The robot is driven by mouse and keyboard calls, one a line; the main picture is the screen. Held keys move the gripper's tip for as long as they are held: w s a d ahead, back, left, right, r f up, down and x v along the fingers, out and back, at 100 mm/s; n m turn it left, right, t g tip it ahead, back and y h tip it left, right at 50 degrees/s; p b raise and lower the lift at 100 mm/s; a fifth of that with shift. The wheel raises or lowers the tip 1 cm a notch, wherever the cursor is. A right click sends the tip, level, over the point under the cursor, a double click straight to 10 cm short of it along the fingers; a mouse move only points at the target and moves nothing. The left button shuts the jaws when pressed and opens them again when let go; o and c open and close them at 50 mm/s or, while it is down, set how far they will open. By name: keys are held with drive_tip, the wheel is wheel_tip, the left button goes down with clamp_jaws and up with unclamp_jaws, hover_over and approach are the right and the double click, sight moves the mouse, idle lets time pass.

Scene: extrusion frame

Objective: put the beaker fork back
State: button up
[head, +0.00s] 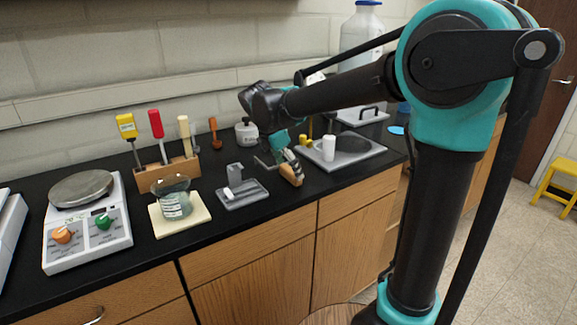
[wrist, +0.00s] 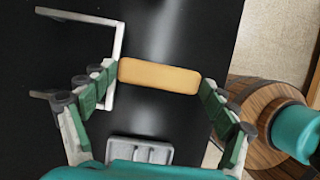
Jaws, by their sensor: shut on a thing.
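The beaker fork has a tan wooden handle (head: 291,175) and a thin grey metal fork end (head: 264,161) that points left. My gripper (head: 285,160) is shut on the handle over the black counter. In the wrist view, the handle (wrist: 160,76) lies crosswise between both fingertips, and the U-shaped metal fork (wrist: 119,50) extends at its left. I cannot tell whether the handle touches the counter. A grey stand (head: 243,194) with an upright post sits just left of the fork. A glass beaker (head: 172,196) with liquid stands on a cream pad (head: 204,217).
A wooden rack (head: 168,172) holds yellow, red and cream-handled tools behind the beaker. A balance (head: 88,220) is at left. A grey tray (head: 350,151) with a white cylinder (head: 328,148) lies right of my gripper. The counter's front edge is close to the handle.

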drive_tip(key=o, duration=1.2)
drive_tip(key=shift+c, duration=0.2)
